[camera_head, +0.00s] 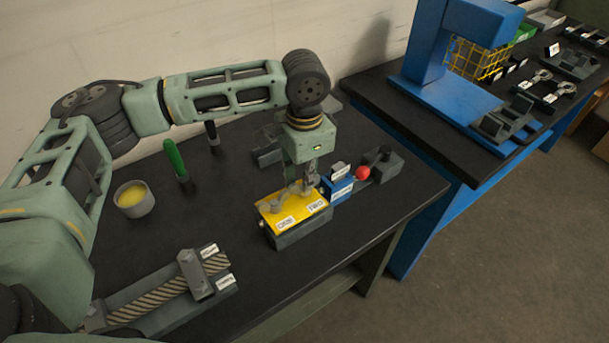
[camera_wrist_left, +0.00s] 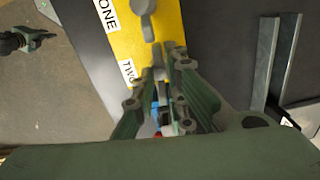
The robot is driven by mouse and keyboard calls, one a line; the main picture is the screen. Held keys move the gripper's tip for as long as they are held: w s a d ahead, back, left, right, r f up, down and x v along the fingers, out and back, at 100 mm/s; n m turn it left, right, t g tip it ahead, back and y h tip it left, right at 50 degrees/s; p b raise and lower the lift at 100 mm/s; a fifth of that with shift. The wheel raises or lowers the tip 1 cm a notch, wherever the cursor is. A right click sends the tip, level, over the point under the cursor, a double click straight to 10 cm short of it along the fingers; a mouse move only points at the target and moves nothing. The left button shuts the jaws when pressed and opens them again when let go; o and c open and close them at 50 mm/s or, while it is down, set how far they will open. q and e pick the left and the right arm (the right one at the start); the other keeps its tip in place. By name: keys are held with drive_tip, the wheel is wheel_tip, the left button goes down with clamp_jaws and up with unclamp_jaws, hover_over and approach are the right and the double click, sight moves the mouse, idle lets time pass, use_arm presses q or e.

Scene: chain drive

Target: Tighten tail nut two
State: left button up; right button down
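A yellow plate (camera_head: 292,212) on a grey block carries the labels ONE and TWO, and grey metal pieces stand on its top. My left gripper (camera_head: 303,186) points down over the plate, near the TWO end. A small grey piece (camera_wrist_left: 158,62) beside the TWO label lies close to the fingertips. I cannot tell whether it is tail nut two or whether the fingers touch it. Another grey rounded piece (camera_wrist_left: 143,7) is near ONE. My right gripper is not in view.
A blue block with a red ball (camera_head: 362,173) stands just right of the plate. A green-handled tool (camera_head: 175,157), a cup with yellow contents (camera_head: 134,199) and a labelled fixture with a striped strip (camera_head: 160,298) share the black table. A blue press (camera_head: 430,45) stands on the farther bench.

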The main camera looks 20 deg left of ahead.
use_arm(q)
clamp_jaws()
